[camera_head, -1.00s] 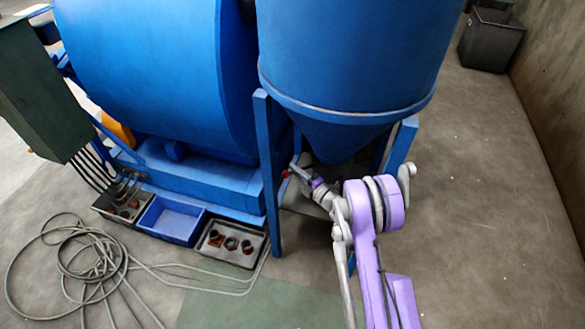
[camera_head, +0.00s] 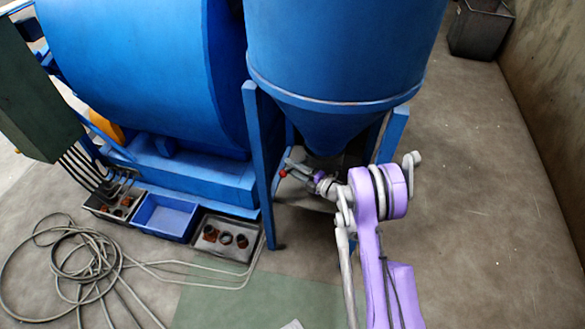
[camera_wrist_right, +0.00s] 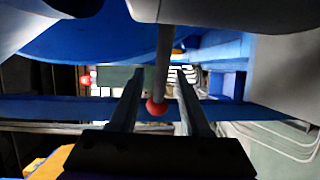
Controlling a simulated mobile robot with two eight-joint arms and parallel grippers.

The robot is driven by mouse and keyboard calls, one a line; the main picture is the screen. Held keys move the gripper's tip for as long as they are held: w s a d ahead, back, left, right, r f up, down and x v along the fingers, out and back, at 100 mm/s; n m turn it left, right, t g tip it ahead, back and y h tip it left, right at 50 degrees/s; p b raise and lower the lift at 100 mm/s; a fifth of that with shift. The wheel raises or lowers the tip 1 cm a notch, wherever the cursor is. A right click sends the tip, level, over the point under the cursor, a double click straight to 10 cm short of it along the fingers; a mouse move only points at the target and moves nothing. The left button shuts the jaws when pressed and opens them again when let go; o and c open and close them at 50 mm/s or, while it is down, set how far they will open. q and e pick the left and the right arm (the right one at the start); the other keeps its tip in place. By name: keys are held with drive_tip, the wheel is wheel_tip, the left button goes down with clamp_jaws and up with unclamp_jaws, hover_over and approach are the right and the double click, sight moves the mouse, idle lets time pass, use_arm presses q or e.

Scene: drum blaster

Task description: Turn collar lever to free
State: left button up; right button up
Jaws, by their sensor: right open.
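The collar lever is a grey rod (camera_wrist_right: 162,65) with a red ball knob (camera_wrist_right: 156,107) at its end. In the right wrist view it hangs down between the two fingers of my open right gripper (camera_wrist_right: 158,90). I cannot tell whether a finger touches it. In the head view my right gripper (camera_head: 298,169) is small, under the blue cone hopper (camera_head: 335,125), with the red knob (camera_head: 283,174) at its tip. The collar itself is not clearly visible. My left gripper is not in view.
A blue frame leg (camera_head: 260,165) stands close left of my right gripper. A second red knob (camera_wrist_right: 86,80) shows left in the right wrist view. Trays, including a blue tray (camera_head: 166,216), and coiled hoses (camera_head: 75,260) lie left.

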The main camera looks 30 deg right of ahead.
drive_tip(key=shift+w, duration=0.1)
drive_tip(key=w+m+t+h+p, duration=0.1)
drive_tip(key=w+m+h+p, duration=0.1)
drive_tip(key=w+m+h, duration=0.3)
drive_tip(key=s+h, duration=0.2)
drive_tip(key=s, duration=0.9)
wheel_tip(320, 180, up, 15)
drive_tip(key=a+m+g+h+p, duration=0.2)
drive_tip(key=m+g+h+p, duration=0.15)
drive_tip(key=m, duration=0.35)
drive_tip(key=s+a+r+m+g+p, duration=0.3)
drive_tip(key=s+a+r+m+p, duration=0.3)
drive_tip(key=r, duration=0.5)
drive_tip(key=shift+s+a+y+p, duration=0.25)
drive_tip(key=shift+s+y+p, duration=0.1)
drive_tip(key=shift+s, duration=0.95)
drive_tip(key=shift+r+g, duration=0.1)
drive_tip(key=shift+g, duration=0.15)
